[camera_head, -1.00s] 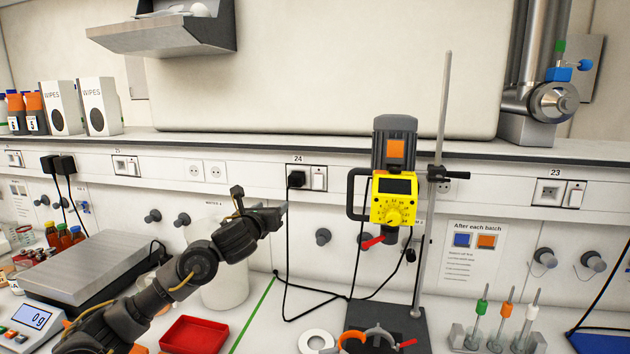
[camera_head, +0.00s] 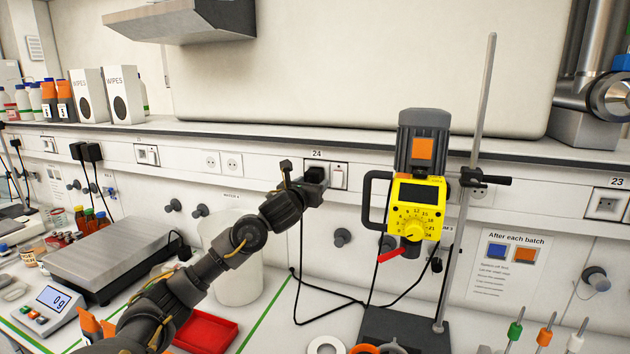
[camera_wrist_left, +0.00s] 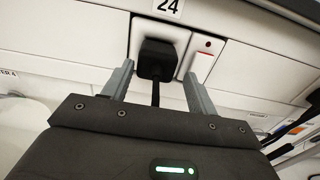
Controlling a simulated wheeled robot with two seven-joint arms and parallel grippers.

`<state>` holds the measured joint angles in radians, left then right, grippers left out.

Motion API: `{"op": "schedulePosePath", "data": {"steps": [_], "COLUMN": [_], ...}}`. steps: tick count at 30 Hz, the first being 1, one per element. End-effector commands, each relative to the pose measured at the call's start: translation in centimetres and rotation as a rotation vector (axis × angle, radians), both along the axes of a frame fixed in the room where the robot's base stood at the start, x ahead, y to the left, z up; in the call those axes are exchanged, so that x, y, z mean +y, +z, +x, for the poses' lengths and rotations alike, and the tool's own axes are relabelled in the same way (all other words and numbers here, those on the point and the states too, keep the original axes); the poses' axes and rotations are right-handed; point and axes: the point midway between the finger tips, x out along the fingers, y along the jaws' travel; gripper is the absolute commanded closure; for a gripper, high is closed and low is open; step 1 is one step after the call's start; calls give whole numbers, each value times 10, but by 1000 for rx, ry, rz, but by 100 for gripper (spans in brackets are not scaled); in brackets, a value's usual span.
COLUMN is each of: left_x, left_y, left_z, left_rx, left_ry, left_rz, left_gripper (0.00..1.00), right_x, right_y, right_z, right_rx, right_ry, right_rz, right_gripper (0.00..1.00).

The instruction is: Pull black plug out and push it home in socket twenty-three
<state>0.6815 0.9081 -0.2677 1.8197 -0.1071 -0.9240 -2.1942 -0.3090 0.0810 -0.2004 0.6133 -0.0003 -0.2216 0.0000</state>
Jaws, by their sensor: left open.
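The black plug (camera_wrist_left: 157,58) sits in the wall socket under the label 24, with its black cable hanging down. In the head view the plug (camera_head: 315,172) is partly hidden behind my left gripper (camera_head: 312,184). In the left wrist view my left gripper (camera_wrist_left: 158,85) is open, one finger on each side of the plug and cable, slightly below the plug body. I cannot tell whether the fingers touch it. Socket twenty-three (camera_head: 607,206) is at the right edge of the head view, under the label 23, and looks empty. My right gripper is out of view.
A yellow and grey stirrer (camera_head: 415,205) on a metal stand rod (camera_head: 465,190) stands between the two sockets. A switch (camera_head: 339,177) is right of the plug. A scale (camera_head: 105,258) and a red tray (camera_head: 207,332) are at the left.

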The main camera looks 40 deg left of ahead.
Motion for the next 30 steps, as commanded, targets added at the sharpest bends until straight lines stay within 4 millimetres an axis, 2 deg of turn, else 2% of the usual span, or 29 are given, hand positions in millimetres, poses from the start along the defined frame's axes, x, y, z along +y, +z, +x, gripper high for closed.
{"op": "schedulePosePath", "data": {"steps": [1, 3, 5, 8, 12, 15, 22, 30], "left_x": [4, 7, 8, 11, 13, 14, 14, 14], "left_y": [-1, 0, -1, 0, 0, 1, 1, 1], "left_z": [6, 14, 20, 28, 35, 36, 36, 36], "left_rx": [-3, -3, -2, -2, -1, -2, -2, -1], "left_ry": [4, 4, 3, 1, 1, 1, 1, 1], "left_rz": [-1, 0, 1, 2, 1, 2, 2, 1], "left_gripper": [42, 42, 42, 42, 42, 42, 42, 77], "right_x": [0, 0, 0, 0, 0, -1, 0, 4], "right_y": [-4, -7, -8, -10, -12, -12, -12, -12], "right_z": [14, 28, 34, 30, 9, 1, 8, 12], "right_rx": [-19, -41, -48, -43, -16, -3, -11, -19], "right_ry": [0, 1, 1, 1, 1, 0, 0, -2], "right_rz": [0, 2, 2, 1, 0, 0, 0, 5], "right_gripper": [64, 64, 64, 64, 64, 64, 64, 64]}}
